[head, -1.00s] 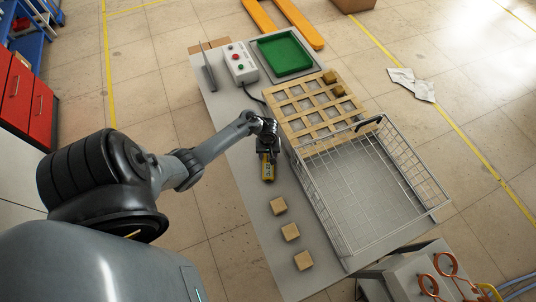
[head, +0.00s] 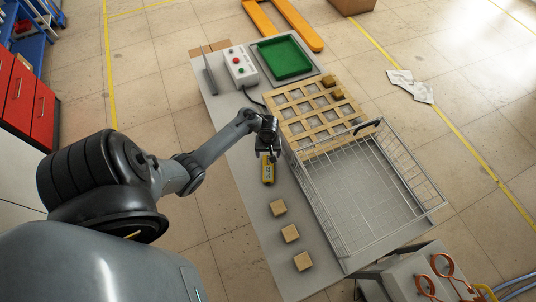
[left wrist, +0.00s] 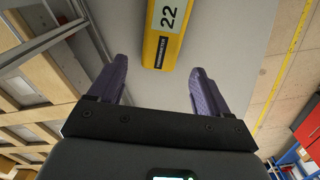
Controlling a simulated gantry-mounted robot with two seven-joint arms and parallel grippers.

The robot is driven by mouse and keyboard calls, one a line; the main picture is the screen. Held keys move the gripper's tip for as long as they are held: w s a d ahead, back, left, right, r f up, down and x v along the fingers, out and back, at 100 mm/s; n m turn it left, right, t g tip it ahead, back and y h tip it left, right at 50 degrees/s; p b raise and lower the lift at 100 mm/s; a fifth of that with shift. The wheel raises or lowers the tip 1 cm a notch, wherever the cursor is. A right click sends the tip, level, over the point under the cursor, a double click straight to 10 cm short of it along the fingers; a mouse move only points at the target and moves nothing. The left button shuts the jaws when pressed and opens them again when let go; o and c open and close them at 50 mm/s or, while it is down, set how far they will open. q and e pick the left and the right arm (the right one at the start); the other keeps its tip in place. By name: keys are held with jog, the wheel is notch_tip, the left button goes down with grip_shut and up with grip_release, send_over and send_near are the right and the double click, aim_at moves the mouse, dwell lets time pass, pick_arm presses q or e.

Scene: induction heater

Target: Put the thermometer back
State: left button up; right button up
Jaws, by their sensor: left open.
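The thermometer (head: 268,171) is yellow and black with a pale display, and lies on the grey table. In the left wrist view the thermometer (left wrist: 167,32) shows the number 22 and lies beyond the fingertips, between their lines. My left gripper (head: 268,154) is just behind the thermometer in the head view, at its far end. In the left wrist view the left gripper (left wrist: 157,75) is open, with two purple fingers apart and nothing between them. My right gripper is not in view.
Three wooden blocks (head: 291,233) stand on the near table. A wire basket (head: 345,247) and a wooden grid rack (head: 297,115) are to the right. A control box (head: 240,66) and green tray (head: 284,58) are at the far end. Bare table (head: 228,110) lies left of the rack.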

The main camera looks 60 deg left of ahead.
pick_arm(q)
notch_tip(320, 180, up, 7)
jog(key=p, duration=0.3)
jog(key=s+d+r+m+t, duration=0.1)
jog(key=s+d+r+m, duration=0.4)
jog(key=d, duration=0.7)
jog(key=s+d+r+m+t, duration=0.2)
jog(key=s+d+r+m, duration=0.3)
jog(key=d+r+m, duration=0.5)
notch_tip(320, 180, up, 4)
jog(key=shift+s+d+f+t+p, duration=0.15)
jog(key=shift+d+f+t+p, duration=0.15)
jog(key=shift+d, duration=0.95)
jog(key=shift+r, duration=0.15)
